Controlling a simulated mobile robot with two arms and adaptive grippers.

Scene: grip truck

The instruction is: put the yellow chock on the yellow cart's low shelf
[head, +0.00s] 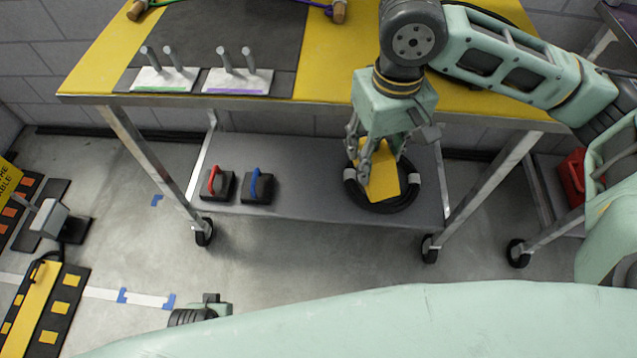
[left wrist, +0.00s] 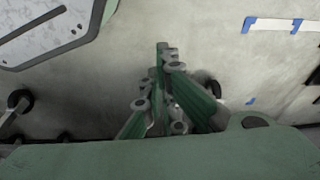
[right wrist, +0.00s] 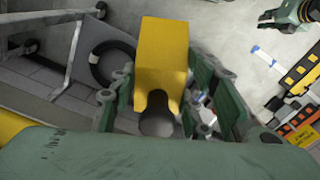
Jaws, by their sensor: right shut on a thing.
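The yellow chock (head: 384,182) is held in my right gripper (head: 375,155). In the right wrist view the chock (right wrist: 162,52) sits between the fingers, its notched end toward the palm. In the head view it overlaps the black coiled ring on the low shelf (head: 310,200) of the yellow cart (head: 335,60). The ring looks farther off in the right wrist view, so the chock appears raised above the shelf; the exact gap is unclear. My left gripper (left wrist: 168,60) has its fingertips together, with nothing seen between them, over the floor; only part of it shows in the head view.
The black coiled ring (head: 378,207) lies at the shelf's right. A red-handled block (head: 217,186) and a blue-handled block (head: 257,188) sit at its left. Bare shelf shows between the blue-handled block and the ring. Cart legs (head: 495,180) stand near my right arm.

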